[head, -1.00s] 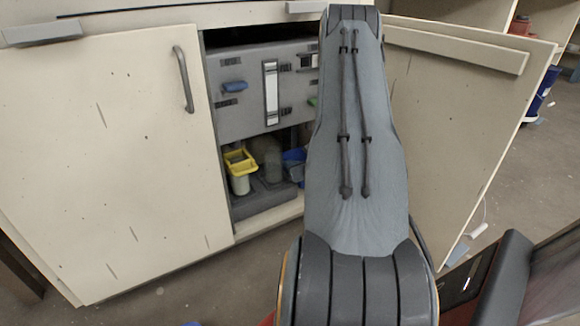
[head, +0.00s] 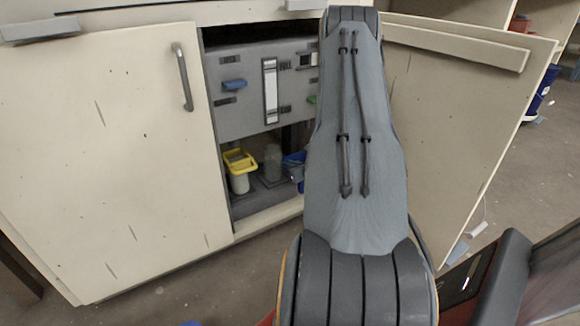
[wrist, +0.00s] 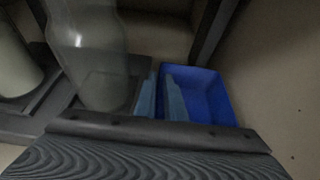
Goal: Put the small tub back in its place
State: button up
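The small tub is blue and open-topped; in the wrist view (wrist: 210,92) it sits just beyond my gripper, to the right. In the head view the blue tub (head: 293,159) shows partly behind my arm, low in the cabinet. My gripper (wrist: 161,88) has its two blue-grey fingers close together at the tub's left wall, one outside and one inside, and looks shut on that wall. My arm hides the gripper in the head view. I cannot tell whether the tub's base touches the surface below.
A clear jar (wrist: 97,70) stands close left of the fingers. A yellow-rimmed bucket (head: 239,161) stands further left on the grey base. A grey panel (head: 240,112) hangs above. The right cabinet door (head: 455,130) is open, the left door (head: 120,150) shut.

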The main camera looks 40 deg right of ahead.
jog(key=p+v, duration=0.5)
jog(key=v, duration=0.7)
jog(key=shift+r, duration=0.4)
jog(key=shift+s, duration=0.1)
